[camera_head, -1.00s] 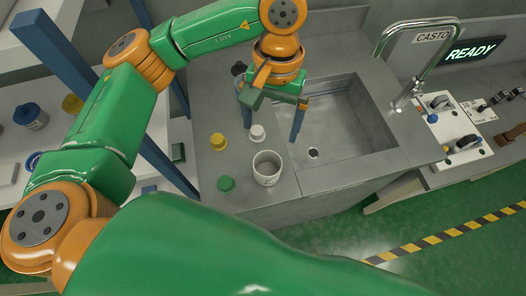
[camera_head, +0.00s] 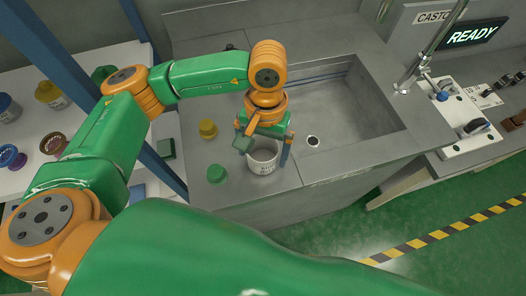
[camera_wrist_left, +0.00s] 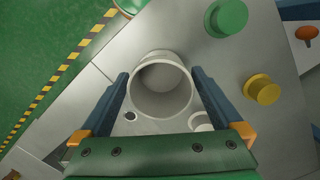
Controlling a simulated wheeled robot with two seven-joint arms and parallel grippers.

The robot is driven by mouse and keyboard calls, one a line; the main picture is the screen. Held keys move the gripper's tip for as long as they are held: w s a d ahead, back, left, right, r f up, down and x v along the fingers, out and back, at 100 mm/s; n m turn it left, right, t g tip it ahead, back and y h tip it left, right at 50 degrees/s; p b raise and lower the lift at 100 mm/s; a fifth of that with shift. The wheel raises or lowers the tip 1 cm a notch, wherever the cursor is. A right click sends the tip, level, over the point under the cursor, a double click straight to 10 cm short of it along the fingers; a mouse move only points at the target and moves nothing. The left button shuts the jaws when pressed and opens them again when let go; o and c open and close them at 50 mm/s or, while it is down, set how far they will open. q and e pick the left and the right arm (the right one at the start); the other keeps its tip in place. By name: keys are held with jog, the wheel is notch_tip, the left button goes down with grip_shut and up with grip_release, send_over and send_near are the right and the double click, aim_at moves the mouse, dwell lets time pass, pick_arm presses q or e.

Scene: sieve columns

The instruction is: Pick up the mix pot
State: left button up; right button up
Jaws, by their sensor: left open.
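The mix pot, a pale grey open cylinder (camera_head: 263,164), stands upright on the grey counter left of the sink. It also shows in the left wrist view (camera_wrist_left: 160,92), empty inside as far as I can see. My left gripper (camera_head: 265,152) is open over the pot, with one blue finger on each side of it. In the left wrist view the fingers (camera_wrist_left: 161,78) flank the pot's wall; I cannot tell whether they touch it. The gripper body hides part of the pot's rim in the head view. My right gripper is not in view.
A green lid-like piece (camera_head: 217,173) and a yellow one (camera_head: 208,129) stand left of the pot. A small white piece (camera_wrist_left: 201,122) is close beside it in the wrist view. The sink (camera_head: 345,110) lies to the right. A shelf with jars (camera_head: 50,95) is at left.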

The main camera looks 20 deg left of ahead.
pick_arm(q)
notch_tip(320, 180, down, 2)
jog(key=c, duration=1.1)
jog(key=shift+r, duration=0.1)
